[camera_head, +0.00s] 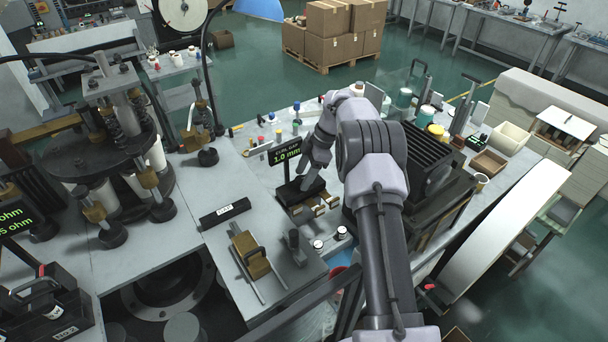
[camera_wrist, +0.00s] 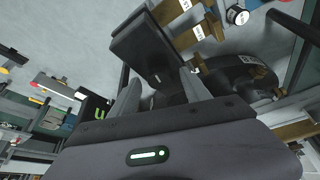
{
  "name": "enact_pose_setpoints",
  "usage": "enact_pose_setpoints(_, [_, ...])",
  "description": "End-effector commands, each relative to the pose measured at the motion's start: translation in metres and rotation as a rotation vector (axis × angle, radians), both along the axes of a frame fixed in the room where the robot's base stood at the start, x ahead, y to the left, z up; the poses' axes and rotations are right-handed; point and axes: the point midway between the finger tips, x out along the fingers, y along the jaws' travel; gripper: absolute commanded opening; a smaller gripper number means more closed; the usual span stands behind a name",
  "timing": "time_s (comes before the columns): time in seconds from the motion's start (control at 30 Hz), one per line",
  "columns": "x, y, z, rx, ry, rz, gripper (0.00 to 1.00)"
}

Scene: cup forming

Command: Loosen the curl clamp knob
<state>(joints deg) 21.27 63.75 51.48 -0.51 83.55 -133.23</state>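The gap display (camera_head: 285,152), reading 1.0 mm, stands at the back of the curl station on the grey bench. A black block (camera_head: 290,194) lies in front of it. My gripper (camera_head: 307,183) points down over this block. In the wrist view my gripper (camera_wrist: 163,78) has its two grey fingers apart, with the black block (camera_wrist: 150,42) just past and partly between the tips. I cannot tell whether the fingers touch it. No clamp knob shows clearly; it may be hidden by the block or fingers. A round black labelled part (camera_wrist: 240,72) sits to the right.
Small labelled brass pieces (camera_head: 320,209) line the block's front. Two white-topped cylinders (camera_head: 318,246) stand nearer. A black finned box (camera_head: 432,160) stands right of my arm. A brass clamp fixture (camera_head: 250,255) and a black labelled bar (camera_head: 225,213) lie to the left.

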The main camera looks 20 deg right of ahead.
Motion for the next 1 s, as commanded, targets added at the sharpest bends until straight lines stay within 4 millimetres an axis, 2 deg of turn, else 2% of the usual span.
enact_pose_setpoints(0.27, [0.000,0.000,0.000,0.000,0.001,-0.001,0.56])
enact_pose_setpoints(0.37, [0.000,-0.004,0.008,0.000,-0.002,-0.001,0.56])
enact_pose_setpoints(0.47, [-0.002,-0.011,0.027,0.000,-0.002,-0.002,0.56])
enact_pose_setpoints(0.8, [-0.010,-0.051,0.128,-0.001,-0.001,-0.003,0.56])
enact_pose_setpoints(0.9, [-0.011,-0.058,0.148,0.000,-0.001,-0.001,0.56])
enact_pose_setpoints(1.0, [-0.013,-0.064,0.158,0.000,0.000,0.000,0.56])
